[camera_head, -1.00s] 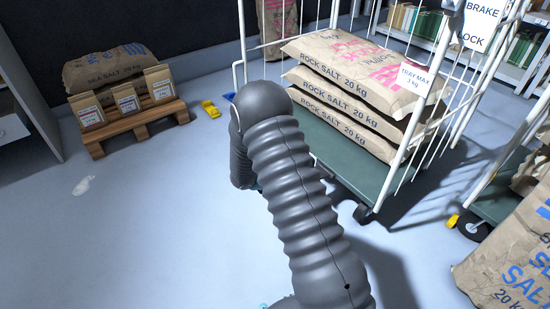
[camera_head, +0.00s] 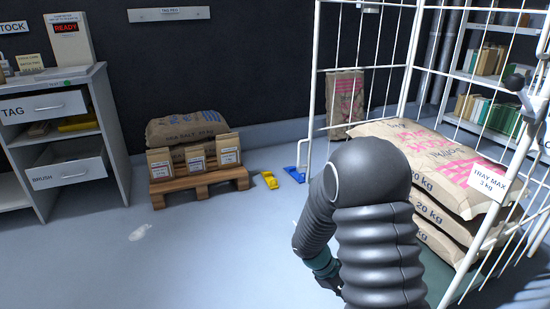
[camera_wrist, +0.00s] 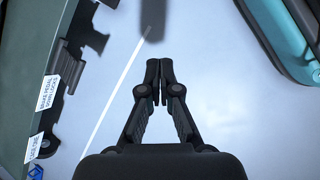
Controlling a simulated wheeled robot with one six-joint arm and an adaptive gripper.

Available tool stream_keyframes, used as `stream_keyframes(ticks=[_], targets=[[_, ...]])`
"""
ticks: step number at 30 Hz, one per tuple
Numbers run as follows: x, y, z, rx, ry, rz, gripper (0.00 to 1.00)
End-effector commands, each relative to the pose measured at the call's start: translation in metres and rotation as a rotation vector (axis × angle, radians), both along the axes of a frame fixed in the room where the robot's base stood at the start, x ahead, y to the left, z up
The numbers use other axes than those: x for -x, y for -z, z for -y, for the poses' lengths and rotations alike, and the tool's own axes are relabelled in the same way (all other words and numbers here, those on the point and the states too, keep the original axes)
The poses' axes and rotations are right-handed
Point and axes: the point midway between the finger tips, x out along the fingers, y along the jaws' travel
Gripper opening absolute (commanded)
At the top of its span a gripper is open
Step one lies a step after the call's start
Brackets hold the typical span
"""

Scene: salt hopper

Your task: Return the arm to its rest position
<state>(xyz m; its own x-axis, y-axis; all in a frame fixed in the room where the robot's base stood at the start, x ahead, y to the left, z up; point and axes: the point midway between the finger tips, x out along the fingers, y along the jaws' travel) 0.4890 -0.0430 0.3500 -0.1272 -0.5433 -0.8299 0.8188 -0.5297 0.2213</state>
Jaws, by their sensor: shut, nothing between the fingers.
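My arm, dark grey and ribbed, rises at the lower right of the head view and bends at the top, with its forward part hanging down to the left, in front of the wire cage trolley (camera_head: 317,95). In the wrist view my gripper (camera_wrist: 166,68) points at the pale blue floor (camera_wrist: 215,75). Its two black fingers meet at the tips with nothing between them.
The trolley holds stacked rock salt sacks (camera_head: 440,170). Left stands a pallet (camera_head: 200,185) with a sack and small bags. A drawer cabinet (camera_head: 88,140) is at far left. Yellow (camera_head: 269,180) and blue (camera_head: 294,174) wedges lie on the floor.

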Motion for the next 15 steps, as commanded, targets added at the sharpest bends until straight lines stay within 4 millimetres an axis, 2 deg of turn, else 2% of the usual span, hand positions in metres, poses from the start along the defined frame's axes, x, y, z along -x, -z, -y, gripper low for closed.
stream_keyframes(ticks=[1, 3, 15], targets=[[0.008, -0.02, -0.002, -0.023, 0.06, 0.035, 0.0], [0.021, -0.04, -0.006, -0.056, 0.145, 0.076, 0.0], [0.086, -0.145, -0.03, -0.262, 0.53, 0.295, 0.0]])
